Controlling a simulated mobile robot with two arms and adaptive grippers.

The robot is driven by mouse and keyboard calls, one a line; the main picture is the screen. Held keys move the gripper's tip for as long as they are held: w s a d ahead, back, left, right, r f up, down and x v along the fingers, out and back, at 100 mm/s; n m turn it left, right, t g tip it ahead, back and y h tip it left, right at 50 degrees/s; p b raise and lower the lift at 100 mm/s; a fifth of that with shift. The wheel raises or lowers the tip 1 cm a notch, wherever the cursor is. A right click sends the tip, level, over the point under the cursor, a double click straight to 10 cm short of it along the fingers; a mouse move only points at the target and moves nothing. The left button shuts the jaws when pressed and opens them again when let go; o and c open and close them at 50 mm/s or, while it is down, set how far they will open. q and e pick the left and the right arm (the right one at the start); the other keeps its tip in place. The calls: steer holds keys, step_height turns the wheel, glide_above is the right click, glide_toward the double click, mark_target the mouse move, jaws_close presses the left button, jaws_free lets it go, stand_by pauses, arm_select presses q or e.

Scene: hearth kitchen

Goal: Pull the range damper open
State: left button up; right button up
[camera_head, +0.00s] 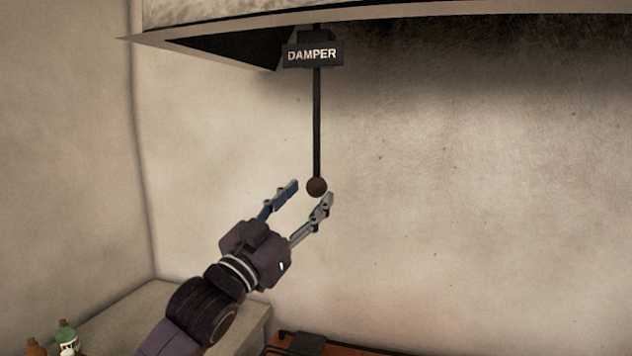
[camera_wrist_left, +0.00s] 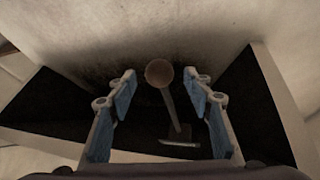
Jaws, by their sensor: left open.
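The damper is a thin dark rod (camera_head: 317,120) that hangs from under the hood, with a black sign reading DAMPER (camera_head: 313,54) at its top. A round brown knob (camera_head: 317,187) forms its lower end. My left gripper (camera_head: 309,191) is open, with its fingertips near the knob. In the left wrist view the knob (camera_wrist_left: 159,73) appears between the two open fingers (camera_wrist_left: 161,84), with a gap on each side. No finger visibly touches it. The rod (camera_wrist_left: 171,108) runs away behind it toward the sign (camera_wrist_left: 179,143). My right gripper is not in view.
The hood's pale edge (camera_head: 220,57) overhangs above the gripper. A stone ledge (camera_head: 130,310) lies at lower left, with a green bottle (camera_head: 67,334) and other small bottles. A reddish-brown surface with a dark fitting (camera_head: 300,343) is at the bottom. The wall to the right is clear.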

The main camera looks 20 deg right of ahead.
arm_select(q)
steer(key=shift+p+x, duration=0.65)
steer(key=shift+x, duration=1.35)
jaws_close()
